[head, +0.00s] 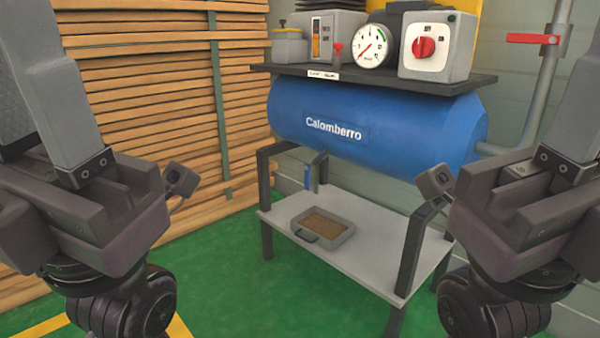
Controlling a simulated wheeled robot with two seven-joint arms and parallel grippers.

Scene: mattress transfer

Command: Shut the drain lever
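A small blue lever (307,175) hangs below the blue tank (400,125), near its left end, and is likely the drain lever. It is small here, and I cannot tell its exact setting. My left gripper (70,110) is at the left edge and points upward, well apart from the lever. My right gripper (580,90) is at the right edge, also pointing upward and apart from the tank. The fingertips of both run out of the picture, so their opening is hidden. Nothing shows held in either.
A grey tray (323,226) with brown contents sits on the white low shelf (375,262) under the tank. Dark legs frame the shelf. A gauge (372,47) and a red-knob box (437,45) stand on top. A red valve handle (532,38) is on the right pipe. Stacked planks (150,90) stand left.

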